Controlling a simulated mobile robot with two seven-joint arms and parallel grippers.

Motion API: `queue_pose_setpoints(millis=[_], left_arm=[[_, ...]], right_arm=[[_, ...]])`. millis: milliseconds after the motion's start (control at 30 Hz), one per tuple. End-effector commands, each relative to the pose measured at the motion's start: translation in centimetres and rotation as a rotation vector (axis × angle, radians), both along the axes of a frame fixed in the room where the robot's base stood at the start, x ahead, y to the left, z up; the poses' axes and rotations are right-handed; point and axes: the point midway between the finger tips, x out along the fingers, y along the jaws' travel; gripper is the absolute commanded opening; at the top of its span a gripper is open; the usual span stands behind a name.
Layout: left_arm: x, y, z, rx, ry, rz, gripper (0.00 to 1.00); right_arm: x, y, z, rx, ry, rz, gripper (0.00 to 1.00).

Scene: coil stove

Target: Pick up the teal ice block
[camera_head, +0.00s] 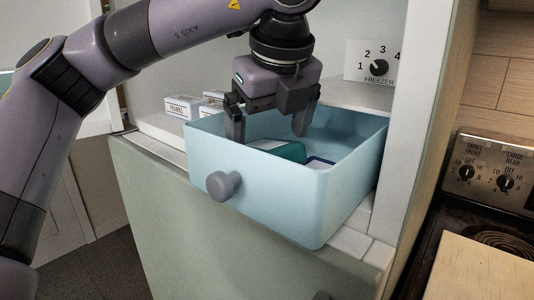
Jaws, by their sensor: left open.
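The teal ice block (283,150) lies inside the light-blue drawer (290,194), which is pulled out of the freezer. Part of the block is hidden behind the drawer's front wall. My left gripper (268,131) points down into the drawer, just above the block. Its two fingers are spread apart with nothing between them. One finger is at the left near the drawer's front wall and the other is farther right. I cannot tell whether either finger touches the block. My right gripper is not in view.
A white and dark-blue item (319,162) lies right of the teal block in the drawer. Small white labelled boxes (184,107) stand left of the drawer. A freezer dial panel (373,62) is behind. A stove (495,185) with a wooden board (478,268) is at the right.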

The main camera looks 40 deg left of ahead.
Motion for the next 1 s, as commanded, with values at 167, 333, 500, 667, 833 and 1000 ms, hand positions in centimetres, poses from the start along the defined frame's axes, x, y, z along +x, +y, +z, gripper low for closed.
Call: queue_pose_setpoints(millis=[167,333,500,667,833,1000], left_arm=[[0.1,0.4,-2.5,-0.002,0.005,0.0,0.99],[0.4,0.8,-3.5,0.0,0.002,-0.001,0.99],[0.5,0.9,-3.7,0.0,0.0,0.0,0.99],[0.5,0.8,-3.7,0.0,0.0,0.0,0.86],[0.5,0.8,-3.7,0.0,0.0,0.0,0.35],[0.5,0.8,-3.6,0.0,-0.001,0.0,0.29]], right_arm=[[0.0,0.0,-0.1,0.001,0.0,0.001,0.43],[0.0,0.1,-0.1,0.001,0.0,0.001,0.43],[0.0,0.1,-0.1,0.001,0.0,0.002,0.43],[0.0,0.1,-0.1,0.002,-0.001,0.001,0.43],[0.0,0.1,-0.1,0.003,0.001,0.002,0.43],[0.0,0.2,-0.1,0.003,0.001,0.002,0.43]])
